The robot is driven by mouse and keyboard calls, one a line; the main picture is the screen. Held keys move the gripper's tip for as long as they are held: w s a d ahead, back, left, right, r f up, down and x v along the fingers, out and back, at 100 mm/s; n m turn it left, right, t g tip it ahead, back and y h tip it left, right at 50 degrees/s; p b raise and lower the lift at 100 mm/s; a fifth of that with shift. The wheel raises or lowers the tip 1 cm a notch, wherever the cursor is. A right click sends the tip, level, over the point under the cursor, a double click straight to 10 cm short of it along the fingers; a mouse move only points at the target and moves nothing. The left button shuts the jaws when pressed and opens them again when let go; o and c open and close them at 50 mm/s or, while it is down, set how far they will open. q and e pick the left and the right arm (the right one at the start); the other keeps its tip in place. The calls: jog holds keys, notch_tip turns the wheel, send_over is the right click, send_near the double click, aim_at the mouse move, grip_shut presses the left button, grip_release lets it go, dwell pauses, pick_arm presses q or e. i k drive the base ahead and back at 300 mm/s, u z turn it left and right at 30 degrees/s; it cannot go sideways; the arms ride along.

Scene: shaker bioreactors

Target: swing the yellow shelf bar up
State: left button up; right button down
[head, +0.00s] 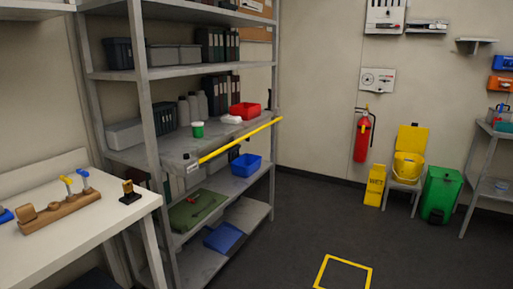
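The yellow shelf bar (240,139) runs along the front edge of the grey metal shelf rack's middle shelf (155,157). Its near left end meets a bracket (191,162) by the front of the shelf. Its far right end reaches the rack's far post. In the picture it slants upward to the right, following the shelf edge. Neither of my grippers shows in the head view.
On the bar's shelf are a red bin (245,110), a green-lidded tub (198,130) and grey bottles. A blue bin (246,165) sits below. A white table (85,215) stands at the left. The floor (300,225) before the rack is clear, with a yellow square marking.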

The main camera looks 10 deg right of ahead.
aim_at(247, 136)
jog(key=z, duration=0.85)
jog(key=i, duration=2.15)
jog(key=u, duration=1.3)
jog(key=i, duration=0.5)
jog(key=u, duration=0.5)
